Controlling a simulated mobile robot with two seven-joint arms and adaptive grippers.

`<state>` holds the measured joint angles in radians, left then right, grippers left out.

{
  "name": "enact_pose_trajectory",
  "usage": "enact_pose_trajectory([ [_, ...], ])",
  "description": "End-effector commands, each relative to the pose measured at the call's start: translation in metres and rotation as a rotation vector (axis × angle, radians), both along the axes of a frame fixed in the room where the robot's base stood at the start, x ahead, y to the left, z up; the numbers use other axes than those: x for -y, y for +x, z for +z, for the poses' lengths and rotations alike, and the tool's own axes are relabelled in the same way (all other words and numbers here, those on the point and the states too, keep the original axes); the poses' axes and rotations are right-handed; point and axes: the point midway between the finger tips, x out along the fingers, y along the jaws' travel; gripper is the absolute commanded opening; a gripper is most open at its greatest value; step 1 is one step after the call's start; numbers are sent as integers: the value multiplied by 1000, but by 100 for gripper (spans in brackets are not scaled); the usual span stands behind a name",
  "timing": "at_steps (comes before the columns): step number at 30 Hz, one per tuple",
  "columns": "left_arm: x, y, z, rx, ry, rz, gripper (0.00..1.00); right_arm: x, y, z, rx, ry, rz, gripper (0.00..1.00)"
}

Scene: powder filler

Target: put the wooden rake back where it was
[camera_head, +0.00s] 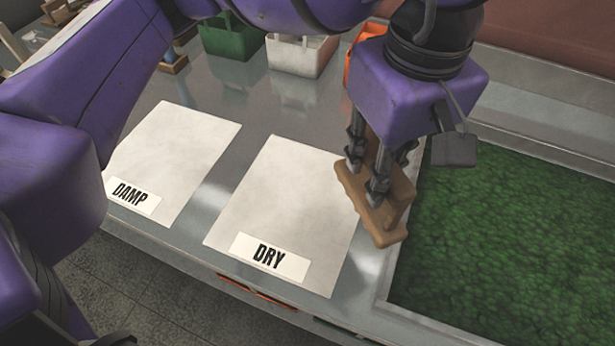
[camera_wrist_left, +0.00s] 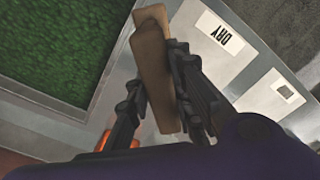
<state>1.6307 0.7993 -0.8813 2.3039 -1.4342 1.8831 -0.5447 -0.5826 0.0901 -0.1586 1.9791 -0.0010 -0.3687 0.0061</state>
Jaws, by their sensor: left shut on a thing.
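The wooden rake (camera_head: 391,228) is a brown wooden piece with a flat board and an upright part. My left gripper (camera_head: 372,178) is shut on it and holds it between the DRY sheet and the tray of green material. In the left wrist view the rake (camera_wrist_left: 155,80) runs between the two fingers of the gripper (camera_wrist_left: 155,90). I cannot tell whether the rake touches the table or hangs just above it. My right gripper is not in view.
The green-filled tray (camera_head: 386,300) is at the right. White sheets labelled DAMP (camera_head: 177,150) and DRY (camera_head: 290,190) lie on the metal table. A green bin (camera_head: 232,40), a white bin (camera_head: 300,58) and a partly hidden orange bin (camera_head: 364,38) stand at the back.

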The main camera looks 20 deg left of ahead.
Motion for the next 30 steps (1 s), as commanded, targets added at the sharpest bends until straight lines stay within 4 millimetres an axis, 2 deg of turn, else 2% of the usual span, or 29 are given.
enact_pose_trajectory([
  [11, -74, 51, -37, 0, 4, 15, 0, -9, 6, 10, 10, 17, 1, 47],
  [15, -89, 63, -66, -1, 1, 10, 0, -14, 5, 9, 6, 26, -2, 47],
  [19, -99, 71, -80, 1, 1, 6, 0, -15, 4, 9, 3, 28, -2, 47],
  [26, -106, 77, -93, 1, 1, 6, 0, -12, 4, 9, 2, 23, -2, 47],
  [30, -108, 77, -114, -1, 0, 3, 0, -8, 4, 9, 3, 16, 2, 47],
])
